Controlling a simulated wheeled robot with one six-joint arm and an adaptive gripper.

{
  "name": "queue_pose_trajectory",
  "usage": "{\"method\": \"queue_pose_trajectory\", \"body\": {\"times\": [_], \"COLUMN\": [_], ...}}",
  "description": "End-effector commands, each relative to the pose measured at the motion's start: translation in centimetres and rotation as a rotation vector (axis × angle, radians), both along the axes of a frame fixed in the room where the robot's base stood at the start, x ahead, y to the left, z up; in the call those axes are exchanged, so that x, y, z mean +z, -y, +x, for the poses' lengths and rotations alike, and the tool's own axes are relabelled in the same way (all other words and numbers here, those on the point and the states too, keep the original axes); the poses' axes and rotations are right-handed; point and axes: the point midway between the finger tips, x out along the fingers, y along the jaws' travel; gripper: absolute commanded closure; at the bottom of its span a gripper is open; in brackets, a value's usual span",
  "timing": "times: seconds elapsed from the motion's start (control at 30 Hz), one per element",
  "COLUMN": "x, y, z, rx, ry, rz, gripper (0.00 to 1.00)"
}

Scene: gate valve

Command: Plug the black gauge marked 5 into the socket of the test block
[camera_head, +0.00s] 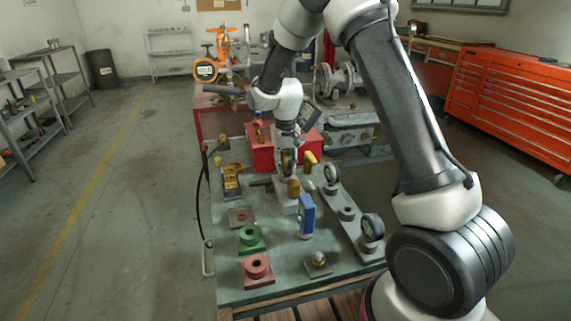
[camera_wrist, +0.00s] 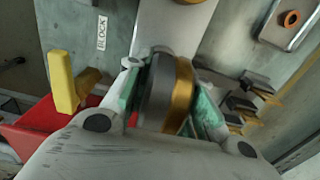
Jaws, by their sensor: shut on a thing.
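My gripper (camera_head: 287,152) is shut on a round gauge (camera_head: 287,163) with a dark body and a brass-coloured band. In the wrist view the gauge (camera_wrist: 158,92) sits between the two green-padded fingers; its dial marking cannot be read. The test block (camera_head: 283,205) is a pale grey block on the table, with a brass fitting (camera_head: 293,187) on it. The gauge is above and behind this block in the head view. In the wrist view a grey surface (camera_wrist: 172,32) shows past the fingers, beside a "BLOCK" label (camera_wrist: 101,33). The socket opening is hidden.
A blue upright item (camera_head: 306,215) stands close in front of the block. A red box (camera_head: 262,155) and yellow handle (camera_head: 311,159) are near my gripper. Green (camera_head: 250,238) and red (camera_head: 257,268) fixtures stand front left.

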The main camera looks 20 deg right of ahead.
Motion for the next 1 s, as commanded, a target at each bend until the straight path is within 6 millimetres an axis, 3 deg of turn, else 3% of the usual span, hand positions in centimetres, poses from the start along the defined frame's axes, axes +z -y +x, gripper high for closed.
{"method": "queue_pose_trajectory", "body": {"times": [0.13, 0.17, 0.3, 0.67, 0.77, 1.0], "x": [-0.4, -0.3, -0.3, 0.2, 1.6, 6.9], "y": [0.0, 0.0, 0.0, 0.0, 0.0, 0.0], "z": [0.0, 0.0, 0.0, 0.0, 0.1, 0.1], "rx": [0.0, 0.0, 0.0, 0.0, 0.0, 0.0], "ry": [0.0, 0.0, 0.0, 0.001, 0.003, 0.004], "rz": [0.0, 0.0, 0.0, 0.0, 0.001, 0.001], "gripper": [1.0, 0.72, 0.51, 0.51, 0.51, 0.51]}}
